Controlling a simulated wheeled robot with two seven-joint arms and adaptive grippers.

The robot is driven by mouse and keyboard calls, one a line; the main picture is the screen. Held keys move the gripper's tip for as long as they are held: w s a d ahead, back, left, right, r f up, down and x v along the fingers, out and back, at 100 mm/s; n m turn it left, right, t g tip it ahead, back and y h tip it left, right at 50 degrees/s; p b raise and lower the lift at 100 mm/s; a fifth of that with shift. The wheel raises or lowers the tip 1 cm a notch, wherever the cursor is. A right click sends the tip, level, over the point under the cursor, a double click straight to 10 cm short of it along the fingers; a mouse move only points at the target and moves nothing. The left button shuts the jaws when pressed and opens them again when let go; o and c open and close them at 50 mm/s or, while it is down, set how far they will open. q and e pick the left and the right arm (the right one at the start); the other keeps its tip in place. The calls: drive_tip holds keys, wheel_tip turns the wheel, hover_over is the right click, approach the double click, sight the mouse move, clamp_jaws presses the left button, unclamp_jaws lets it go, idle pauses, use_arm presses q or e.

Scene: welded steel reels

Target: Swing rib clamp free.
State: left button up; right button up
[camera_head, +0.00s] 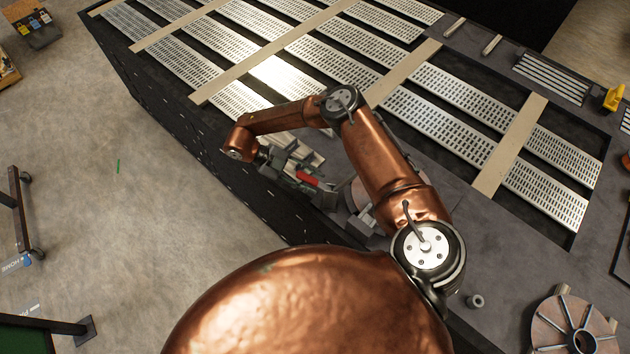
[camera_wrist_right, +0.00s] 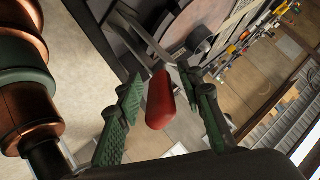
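The rib clamp shows as a red handle (camera_head: 307,178) with pale metal parts, beside a partly hidden reel (camera_head: 360,195) at the bench's near edge. In the right wrist view the red handle (camera_wrist_right: 160,101) lies between the two green finger pads of my right gripper (camera_wrist_right: 168,95). The fingers stand apart, with visible gaps on both sides of the handle. In the head view my right gripper (camera_head: 291,174) is just left of the handle. The clamp's contact with the reel is hidden by my arm. My left gripper is not in view.
A dark bench (camera_head: 462,200) carries perforated metal slats and wooden strips (camera_head: 510,147). Another reel with ribs (camera_head: 577,326) lies at lower right, near a small metal ring (camera_head: 475,301). A yellow tool (camera_head: 613,97) is at far right.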

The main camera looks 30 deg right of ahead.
drive_tip(key=v, duration=1)
drive_tip(key=shift+w+a+r, duration=0.2)
drive_tip(key=shift+w, duration=0.05)
drive_tip(key=shift+s+d, duration=0.1)
